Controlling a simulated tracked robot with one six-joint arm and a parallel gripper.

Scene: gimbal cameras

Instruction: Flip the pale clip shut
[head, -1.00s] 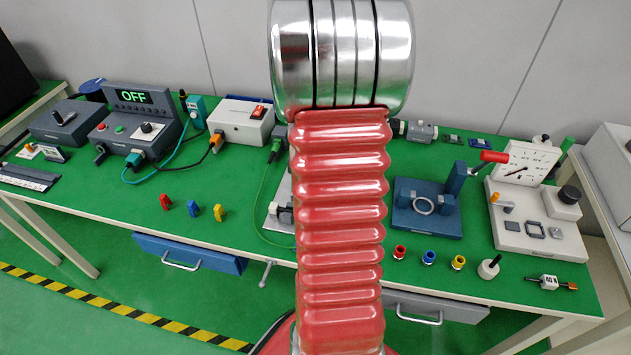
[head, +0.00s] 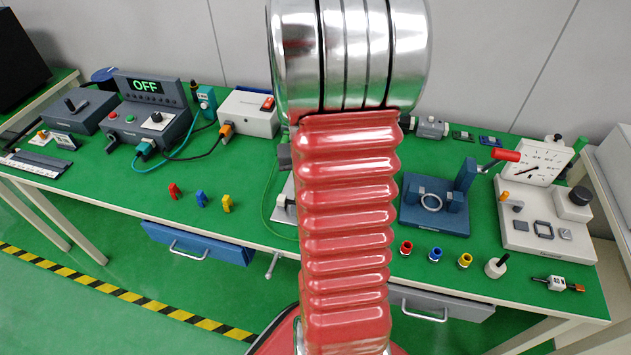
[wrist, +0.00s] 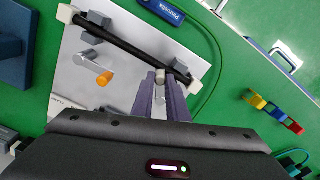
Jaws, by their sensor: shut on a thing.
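In the wrist view, my gripper (wrist: 166,80) reaches over a light grey plate (wrist: 125,55). Its two fingers are close together at a small pale piece (wrist: 160,75), which looks like the pale clip, and are shut on it. A black rod or cable (wrist: 125,45) lies across the plate beside the fingertips, with pale ends. How far the clip is turned cannot be told, as the fingers cover part of it. In the head view, my red arm hides the gripper and most of the plate.
On the plate, a lever with an orange tip (wrist: 103,79) and a grey block (wrist: 93,33) stand near the gripper. A green cable (wrist: 215,60) curves around the plate. In the head view, a blue fixture (head: 425,215) stands right of my arm, and small coloured clips (head: 200,199) lie left.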

